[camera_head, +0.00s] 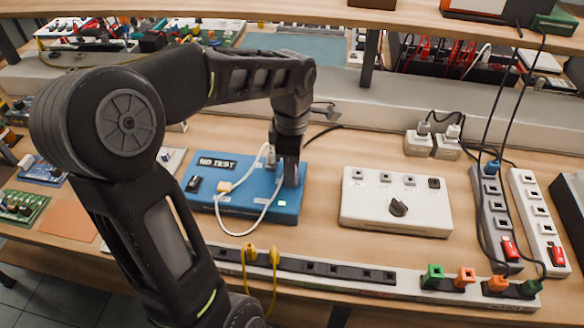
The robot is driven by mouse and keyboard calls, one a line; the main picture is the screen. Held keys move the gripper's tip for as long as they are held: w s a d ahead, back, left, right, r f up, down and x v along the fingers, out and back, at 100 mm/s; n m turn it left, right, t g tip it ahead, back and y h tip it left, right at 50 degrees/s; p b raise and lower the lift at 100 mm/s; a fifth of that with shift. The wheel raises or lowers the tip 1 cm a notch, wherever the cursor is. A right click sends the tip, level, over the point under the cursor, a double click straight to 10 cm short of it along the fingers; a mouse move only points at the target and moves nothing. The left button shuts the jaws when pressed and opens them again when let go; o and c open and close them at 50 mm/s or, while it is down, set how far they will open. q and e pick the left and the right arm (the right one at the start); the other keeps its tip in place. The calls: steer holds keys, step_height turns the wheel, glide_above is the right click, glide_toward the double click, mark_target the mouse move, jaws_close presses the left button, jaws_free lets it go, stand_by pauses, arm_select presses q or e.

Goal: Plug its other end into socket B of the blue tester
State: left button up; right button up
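The blue tester (240,205) lies on the workbench, left of centre, with a "NO TEST" label at its upper left. A white cable (240,232) loops over its front edge. One end lies by a small yellow-and-white plug (224,187) on the tester's left part. The other side of the cable rises to my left gripper (290,178), which is low over the tester's right part. The fingers, the cable's end there and the sockets beneath are too small or covered to make out. My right gripper is out of view.
A white box with a dark knob (355,205) stands to the right. A long power strip (330,270) with yellow, green and orange plugs runs along the front. More power strips (540,225) stand at the right. A shelf (400,15) crosses the top.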

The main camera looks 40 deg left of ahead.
arm_select(q)
steer(key=shift+o, duration=0.4)
steer(key=shift+r, duration=0.2)
step_height(320, 180, up, 8)
steer(key=shift+f, duration=0.25)
steer(key=shift+r, duration=0.1)
step_height(320, 180, up, 5)
steer(key=p, duration=0.4)
stand_by(0.4)
